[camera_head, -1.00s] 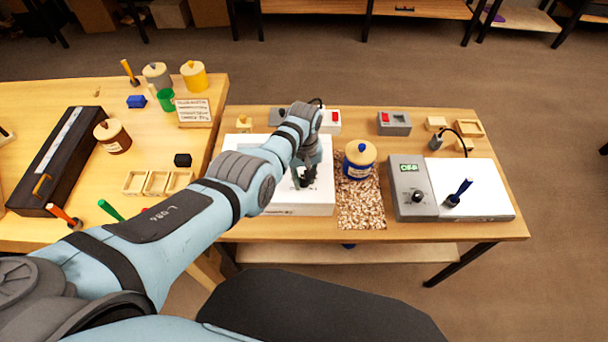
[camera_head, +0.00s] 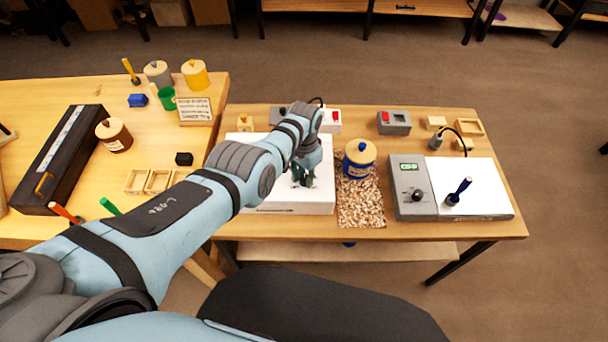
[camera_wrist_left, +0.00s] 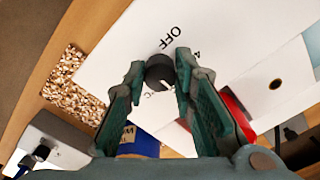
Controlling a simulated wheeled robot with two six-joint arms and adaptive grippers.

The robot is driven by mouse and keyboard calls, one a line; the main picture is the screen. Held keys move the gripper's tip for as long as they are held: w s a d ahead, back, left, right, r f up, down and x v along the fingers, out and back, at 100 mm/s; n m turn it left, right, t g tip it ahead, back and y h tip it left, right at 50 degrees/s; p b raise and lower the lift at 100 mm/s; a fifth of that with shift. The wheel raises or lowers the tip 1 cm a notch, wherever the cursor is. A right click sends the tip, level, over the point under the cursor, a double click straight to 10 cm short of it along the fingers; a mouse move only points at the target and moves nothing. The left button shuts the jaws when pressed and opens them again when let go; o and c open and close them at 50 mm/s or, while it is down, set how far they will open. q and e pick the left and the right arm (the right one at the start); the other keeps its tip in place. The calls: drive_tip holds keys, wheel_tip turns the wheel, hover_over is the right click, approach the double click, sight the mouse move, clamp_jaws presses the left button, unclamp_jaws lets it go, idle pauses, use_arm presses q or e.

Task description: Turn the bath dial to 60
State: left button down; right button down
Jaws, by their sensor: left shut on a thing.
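The bath dial (camera_wrist_left: 160,72) is a dark round knob on the face of a white box (camera_wrist_left: 110,65). "OFF" and part of a number beginning with 4 are printed around it; the other marks are hidden, and I cannot read the dial's setting. My left gripper (camera_wrist_left: 160,78) has its green finger pads on both sides of the dial and is shut on it. In the head view, my left gripper (camera_head: 302,181) reaches down onto the white box (camera_head: 270,203), and its fingers hide the dial. My right gripper is not in view.
A blue jar (camera_head: 359,169) stands right of the box on a chip-covered mat (camera_head: 361,208). A grey unit with a green display (camera_head: 410,181) is further right. Small boxes with red switches (camera_head: 392,122) stand behind. The left bench holds jars, trays and a black case (camera_head: 61,150).

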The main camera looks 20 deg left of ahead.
sight(304, 178)
use_arm(q)
drive_tip(key=m, duration=1.2)
drive_tip(key=shift+w, duration=0.1)
idle(0.4)
drive_tip(key=c, duration=1.3)
unclamp_jaws()
drive_tip(key=shift+c, duration=0.2)
drive_tip(key=shift+r, duration=0.1)
wheel_tip(304, 178, up, 12)
